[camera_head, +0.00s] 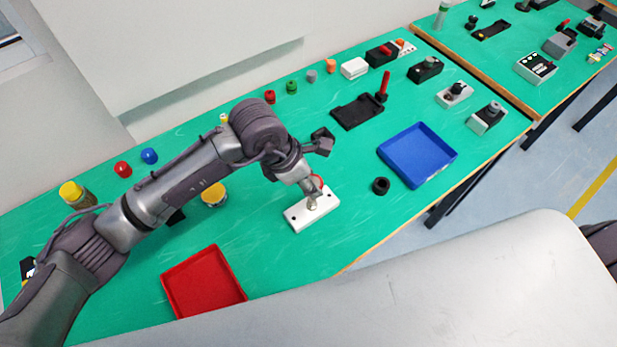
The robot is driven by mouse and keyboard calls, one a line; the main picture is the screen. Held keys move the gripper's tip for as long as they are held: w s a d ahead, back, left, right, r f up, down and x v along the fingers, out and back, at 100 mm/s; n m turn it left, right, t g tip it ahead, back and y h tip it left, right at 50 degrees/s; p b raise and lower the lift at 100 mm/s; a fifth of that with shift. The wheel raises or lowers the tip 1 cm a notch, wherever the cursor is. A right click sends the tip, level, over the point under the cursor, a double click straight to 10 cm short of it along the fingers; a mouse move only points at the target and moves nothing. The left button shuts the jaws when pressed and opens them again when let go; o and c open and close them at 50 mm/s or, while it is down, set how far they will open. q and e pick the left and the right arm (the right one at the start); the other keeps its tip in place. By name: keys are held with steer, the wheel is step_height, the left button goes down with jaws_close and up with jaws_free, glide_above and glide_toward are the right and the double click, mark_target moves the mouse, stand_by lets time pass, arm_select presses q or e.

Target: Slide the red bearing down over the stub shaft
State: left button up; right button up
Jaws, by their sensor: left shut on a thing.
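The stub shaft (312,203) is a short metallic post standing on a white base block (298,219) on the green table. My left gripper (315,185) comes in from the left, directly above the base block. It is shut on the red bearing (318,181), of which only a small red part shows; the fingers hide the rest. The bearing is at or just above the top of the shaft. I cannot tell whether they touch. My right gripper is not in view.
A red tray (168,285) lies at the front left and a blue tray (451,157) at the right. A black ring (381,186) sits right of the base block. A black fixture (346,116) with a red rod stands behind. Several small coloured parts line the back.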

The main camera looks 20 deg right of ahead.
arm_select(q)
steer(key=shift+f+b, duration=1.6)
steer(key=shift+f, duration=0.45)
steer(key=shift+b, duration=0.35)
steer(key=shift+b, duration=0.7)
steer(key=shift+f+b, duration=1.3)
steer(key=shift+b, duration=0.05)
steer(key=o, duration=1.2)
